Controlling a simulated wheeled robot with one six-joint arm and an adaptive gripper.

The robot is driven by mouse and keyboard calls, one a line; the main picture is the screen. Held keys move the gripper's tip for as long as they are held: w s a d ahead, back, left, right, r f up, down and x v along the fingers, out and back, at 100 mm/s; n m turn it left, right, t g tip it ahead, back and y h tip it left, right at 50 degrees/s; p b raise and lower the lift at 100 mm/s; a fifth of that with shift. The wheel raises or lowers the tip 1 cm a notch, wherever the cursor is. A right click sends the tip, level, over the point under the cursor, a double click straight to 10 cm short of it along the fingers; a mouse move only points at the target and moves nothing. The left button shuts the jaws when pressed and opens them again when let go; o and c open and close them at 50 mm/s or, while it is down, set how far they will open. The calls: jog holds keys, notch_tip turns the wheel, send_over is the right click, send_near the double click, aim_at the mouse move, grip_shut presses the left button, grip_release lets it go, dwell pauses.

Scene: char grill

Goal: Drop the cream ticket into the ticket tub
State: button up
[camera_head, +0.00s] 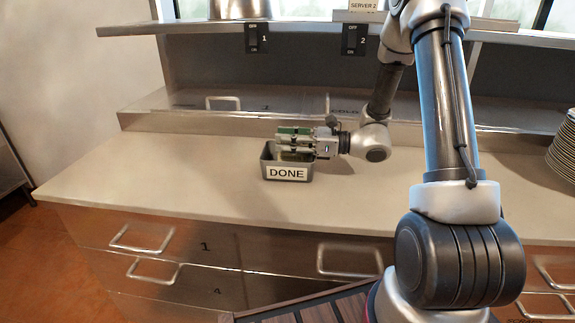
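The ticket tub is a small grey metal container with a white DONE label (287,174), standing on the counter left of my arm. My gripper (284,140) points left, directly above or at the tub's opening, and covers much of its inside. Its fingers look close together, but the gap between them is too small to read. Green patches show on the gripper's upper side and just below it at the tub; I cannot tell what they are. I cannot make out a cream ticket; it may be hidden by the gripper or inside the tub.
The counter (150,180) is clear left of the tub. A low metal ledge (165,120) runs behind it, with a shelf and two switches above. A stack of plates (564,148) stands at the far right. Handled drawers (140,240) are below the front edge.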

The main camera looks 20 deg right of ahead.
jog(key=v, duration=1.2)
jog(key=shift+s, duration=0.1)
dwell(0.7)
jog(key=s+a+r+n+g+h, duration=0.2)
jog(key=s+n+g+h, duration=0.15)
jog(key=s+n, duration=0.3)
jog(key=s+a+r+n+g+h, duration=0.25)
jog(key=s+n+g, duration=0.2)
jog(key=s, duration=0.35)
jog(key=s+d+r+n+t+h, duration=0.5)
jog(key=s+d+r+n+h, duration=0.1)
jog(key=d+n+h, duration=0.4)
jog(key=shift+s+d+n+t+h, duration=0.3)
jog(key=shift+s+n, duration=0.4)
jog(key=shift+s, duration=0.2)
